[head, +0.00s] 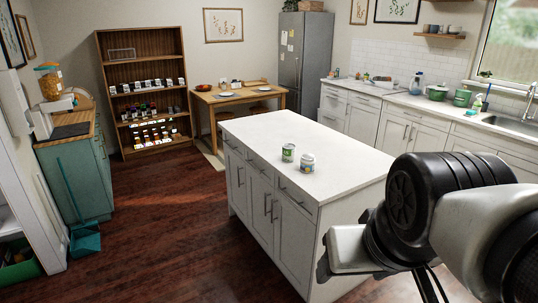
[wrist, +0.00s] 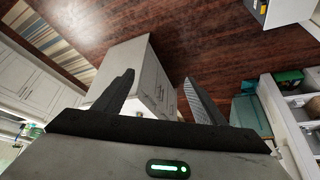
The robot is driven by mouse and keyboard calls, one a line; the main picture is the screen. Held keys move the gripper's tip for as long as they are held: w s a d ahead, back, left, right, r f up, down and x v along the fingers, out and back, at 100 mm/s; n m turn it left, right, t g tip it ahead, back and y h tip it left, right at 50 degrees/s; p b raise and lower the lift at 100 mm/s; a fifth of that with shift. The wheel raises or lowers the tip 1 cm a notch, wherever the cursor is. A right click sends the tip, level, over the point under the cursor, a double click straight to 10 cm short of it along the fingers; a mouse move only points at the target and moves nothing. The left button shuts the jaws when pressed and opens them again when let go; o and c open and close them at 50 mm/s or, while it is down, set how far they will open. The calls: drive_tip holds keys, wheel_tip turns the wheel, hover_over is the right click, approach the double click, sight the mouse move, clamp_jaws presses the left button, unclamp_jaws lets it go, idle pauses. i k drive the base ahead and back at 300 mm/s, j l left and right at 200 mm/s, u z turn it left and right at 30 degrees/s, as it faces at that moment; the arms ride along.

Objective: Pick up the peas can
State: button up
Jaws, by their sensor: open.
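Two small containers stand upright and close together on the white top of the kitchen island (head: 275,128). One is a green and white can (head: 288,152); to its right is a wider one with a pale lid and a yellowish label (head: 307,162). The labels are too small to read, so I cannot tell for certain which is the peas can. My gripper (wrist: 159,76) is open and empty in the wrist view, its two dark fingers apart, with the island's cabinet side beyond them. In the head view my arm is at the right, apart from both containers.
A wooden shelf (head: 147,62) with rows of small items stands at the back left. A wooden table (head: 235,98) and a grey fridge (head: 302,50) are behind the island. A teal cabinet (head: 75,177) is at the left. The dark wooden floor (head: 165,215) left of the island is clear.

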sight(288, 150)
drive_tip(key=i+j+u, duration=0.1)
drive_tip(key=i+u, duration=0.35)
drive_tip(key=i, duration=0.25)
drive_tip(key=i+l+u, duration=0.15)
drive_tip(key=i+u, duration=0.3)
drive_tip(key=i, duration=0.25)
drive_tip(key=i+z, duration=0.35)
drive_tip(key=i+j+z, duration=0.5)
drive_tip(key=i+z, duration=0.25)
drive_tip(key=i+j+z, duration=0.2)
drive_tip(key=z, duration=0.2)
drive_tip(key=i+j+z, duration=0.2)
drive_tip(key=z, duration=0.2)
drive_tip(key=i+j+z, duration=0.1)
drive_tip(key=j+z, duration=0.3)
drive_tip(key=l, duration=0.05)
